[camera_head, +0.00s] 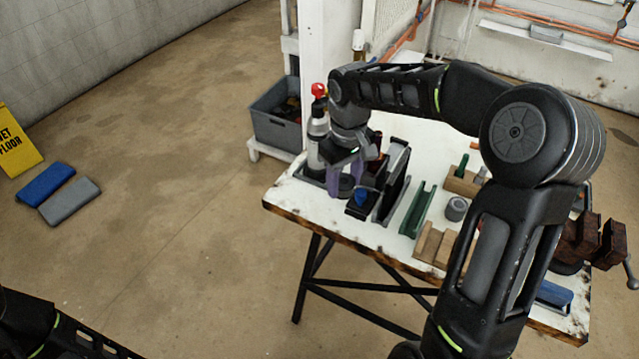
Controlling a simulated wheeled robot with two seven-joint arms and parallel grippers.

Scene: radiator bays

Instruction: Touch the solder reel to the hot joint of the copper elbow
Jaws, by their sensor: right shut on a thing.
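My right gripper (344,180) reaches down over the far left part of the white workbench (300,199). Its purple fingers are shut on a small dark round thing (346,186), partly hidden by the fingers. I cannot tell for sure whether this is the solder reel. A grey, reel-like cylinder (456,209) stands on the bench near the middle. Copper pipes (398,44) run along the back wall, but I cannot make out the copper elbow or its hot joint. My left arm shows at the bottom left, with its gripper out of view.
A bottle with a red top (317,128) stands close left of my right gripper. A black rack (392,185), a green channel (417,211) and wooden blocks (434,244) crowd the bench. A vise (592,240) is at right. The floor at left is mostly clear.

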